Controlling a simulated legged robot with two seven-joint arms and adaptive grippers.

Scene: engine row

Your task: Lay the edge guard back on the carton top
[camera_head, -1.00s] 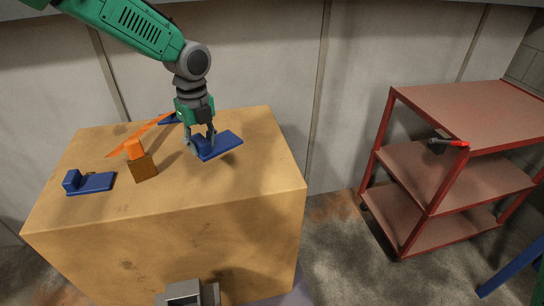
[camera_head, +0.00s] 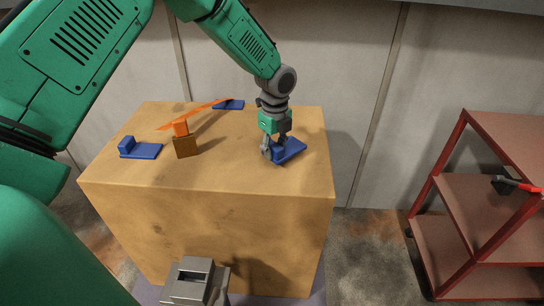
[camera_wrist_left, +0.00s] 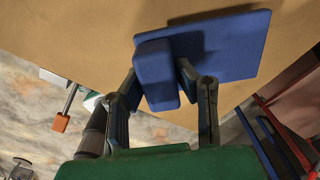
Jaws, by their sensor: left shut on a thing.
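The carton (camera_head: 235,180) is the big tan box with a flat top. My left gripper (camera_head: 275,153) is over the right part of its top. It is shut on the upright block of a blue edge guard (camera_head: 292,149). In the left wrist view the guard (camera_wrist_left: 225,45) shows its flat plate reaching out past the fingers (camera_wrist_left: 160,75), over the tan surface. The plate is close to the top; I cannot tell whether it touches. My right gripper is not in view.
A similar blue piece (camera_head: 142,151) lies at the carton's left, and another (camera_head: 230,104) at the back. An orange strip (camera_head: 205,112) slopes above a brown block (camera_head: 186,147). A grey boxy fixture (camera_head: 190,282) stands in front. A red-framed cart (camera_head: 437,190) stands at right.

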